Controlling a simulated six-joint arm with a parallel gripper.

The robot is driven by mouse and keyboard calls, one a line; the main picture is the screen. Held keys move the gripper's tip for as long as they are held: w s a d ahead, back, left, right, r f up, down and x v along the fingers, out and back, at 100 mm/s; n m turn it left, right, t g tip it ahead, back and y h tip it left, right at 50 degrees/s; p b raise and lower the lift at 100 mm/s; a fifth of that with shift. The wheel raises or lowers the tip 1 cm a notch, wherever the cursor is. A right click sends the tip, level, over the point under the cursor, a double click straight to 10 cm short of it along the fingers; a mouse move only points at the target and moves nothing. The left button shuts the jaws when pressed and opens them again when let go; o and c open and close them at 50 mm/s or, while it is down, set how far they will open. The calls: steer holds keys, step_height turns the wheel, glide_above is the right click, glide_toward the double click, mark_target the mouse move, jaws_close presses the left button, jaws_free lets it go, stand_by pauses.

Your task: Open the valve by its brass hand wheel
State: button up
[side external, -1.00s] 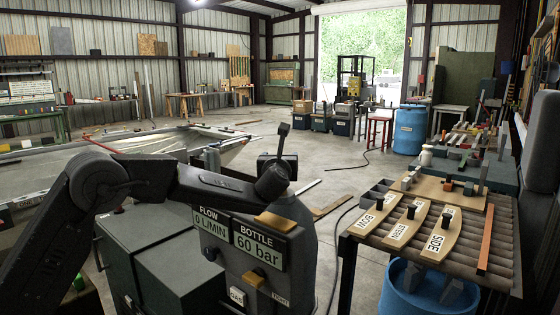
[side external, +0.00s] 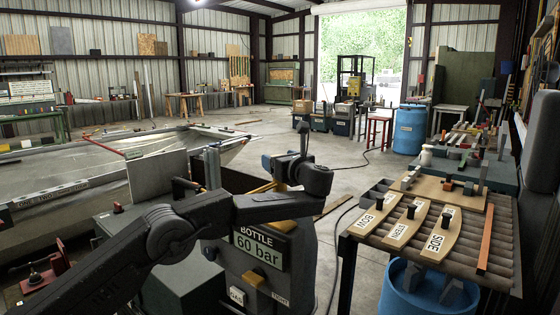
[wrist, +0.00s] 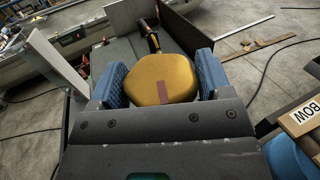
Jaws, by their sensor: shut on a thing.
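In the wrist view the brass hand wheel (wrist: 163,80) sits between the two blue finger pads of my gripper (wrist: 160,76). It is a rounded knob with a dark red mark on the near side. The gripper is shut on it, with one pad at each side. What lies beneath the wheel is mostly hidden by my gripper. In the side external view a display panel (side external: 265,250) reads BOTTLE 60 bar. My arm covers the FLOW reading.
A table (side external: 404,247) with labelled boards BOW, STERN and SIDE stands to the right, with a blue bin (side external: 403,285) under it. A grey upright panel (side external: 158,178) stands at left. A metal hull (side external: 60,172) lies behind. Open floor is beyond.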

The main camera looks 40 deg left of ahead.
steer(key=shift+r+n+g, duration=0.1)
steer(key=shift+n+g, duration=0.2)
stand_by(0.4)
steer(key=o, duration=0.9)
steer(key=v, duration=1.3)
steer(key=shift+s+d, duration=0.15)
steer(key=shift+d, duration=0.2)
